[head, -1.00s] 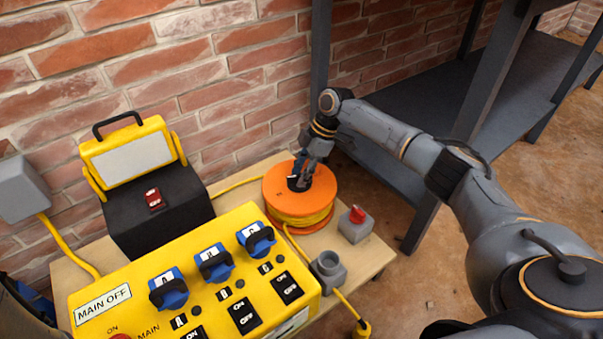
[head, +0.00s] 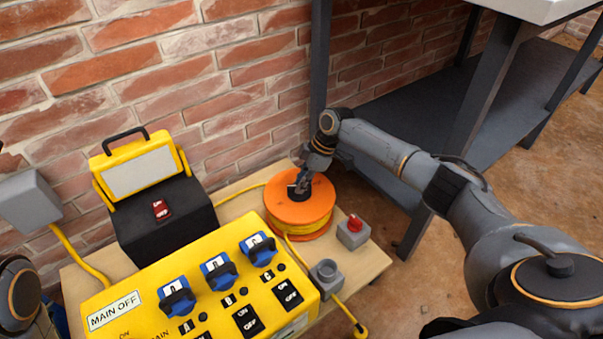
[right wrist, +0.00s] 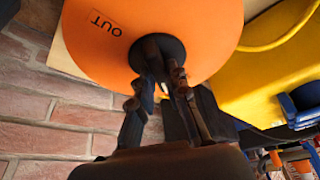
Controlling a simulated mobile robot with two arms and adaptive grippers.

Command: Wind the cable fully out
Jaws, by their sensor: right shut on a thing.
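The orange cable reel (head: 312,207) stands on the wooden table with yellow cable (head: 305,232) wound around its core. In the right wrist view the reel's orange face (right wrist: 105,45) carries the label OUT beside a dark central knob (right wrist: 160,52). My right gripper (head: 298,190) is at the reel's hub from above, shut on the dark knob; it also shows in the right wrist view (right wrist: 158,85). My left gripper is not in view.
A yellow control box (head: 215,290) with blue sockets and switches fills the front. A black unit with a yellow lamp (head: 140,172) stands behind it. A grey box with a red switch (head: 352,232) and a grey socket (head: 326,275) flank the reel. A dark shelf stands right.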

